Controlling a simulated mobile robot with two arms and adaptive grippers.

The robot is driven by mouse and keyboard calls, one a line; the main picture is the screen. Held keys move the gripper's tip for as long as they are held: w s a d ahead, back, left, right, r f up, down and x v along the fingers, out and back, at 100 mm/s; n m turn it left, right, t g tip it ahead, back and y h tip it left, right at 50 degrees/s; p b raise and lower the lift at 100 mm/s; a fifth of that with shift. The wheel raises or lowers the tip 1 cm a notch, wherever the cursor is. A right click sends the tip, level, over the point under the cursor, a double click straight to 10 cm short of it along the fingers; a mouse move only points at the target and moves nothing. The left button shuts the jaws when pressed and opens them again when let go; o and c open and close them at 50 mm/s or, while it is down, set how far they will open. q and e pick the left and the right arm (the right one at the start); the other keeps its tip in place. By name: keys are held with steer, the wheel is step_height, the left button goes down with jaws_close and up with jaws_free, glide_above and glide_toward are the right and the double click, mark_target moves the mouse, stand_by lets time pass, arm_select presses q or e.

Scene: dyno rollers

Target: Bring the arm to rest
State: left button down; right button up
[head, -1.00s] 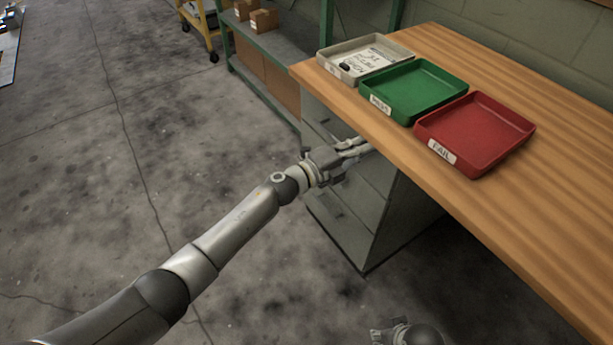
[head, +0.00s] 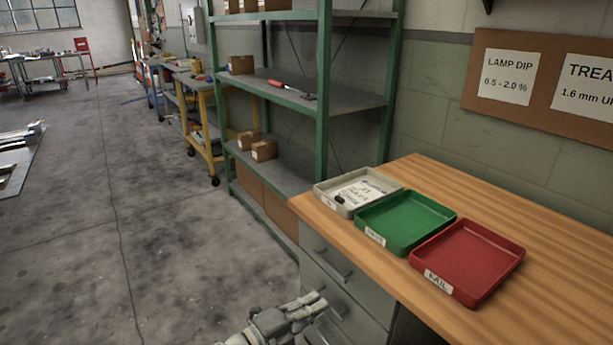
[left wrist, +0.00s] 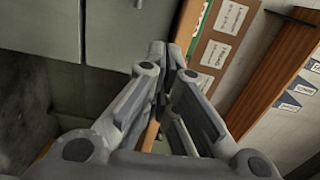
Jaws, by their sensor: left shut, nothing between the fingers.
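My left gripper (head: 318,298) is at the bottom of the head view, in front of the grey drawer cabinet (head: 345,285) and below the wooden bench top (head: 540,262). Its fingers are shut and empty. In the left wrist view the fingers (left wrist: 168,62) come together, with the cabinet and the bench edge behind them. Most of the left arm lies below the head view. My right gripper is not in the head view.
On the bench stand a pale tray (head: 325,197) with a paper and a small dark item, an empty green tray (head: 405,222) and an empty red tray (head: 468,262). A green-framed shelf (head: 322,90) stands behind. The floor (head: 80,240) at left is open.

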arm_select(q)
steer(key=s+a+f+n+y, duration=0.5)
steer(key=a+f+n+y, duration=0.2)
steer(key=a+f+n, duration=0.4)
steer(key=s+a+f+n+y, duration=0.6)
steer(key=f+n, duration=0.3)
steer(key=f, duration=0.4)
steer(key=s+a+f+n+g+y, duration=0.1)
steer(key=s+a+f+n+g, duration=0.2)
steer(key=s, duration=0.4)
steer(key=s+a+f+n+g, duration=0.1)
steer(key=s+f+g, duration=0.1)
steer(key=s+f, duration=0.35)
steer(key=s+a+f+n+g+y, duration=0.1)
steer(key=s+a+f+n+g, duration=0.15)
steer(key=s, duration=0.65)
steer(key=s+a+g+p, duration=0.2)
steer(key=s+p, duration=1.4)
steer(key=s, duration=0.2)
steer(key=shift+a+f+m, duration=0.15)
steer(key=shift+f+m, duration=0.2)
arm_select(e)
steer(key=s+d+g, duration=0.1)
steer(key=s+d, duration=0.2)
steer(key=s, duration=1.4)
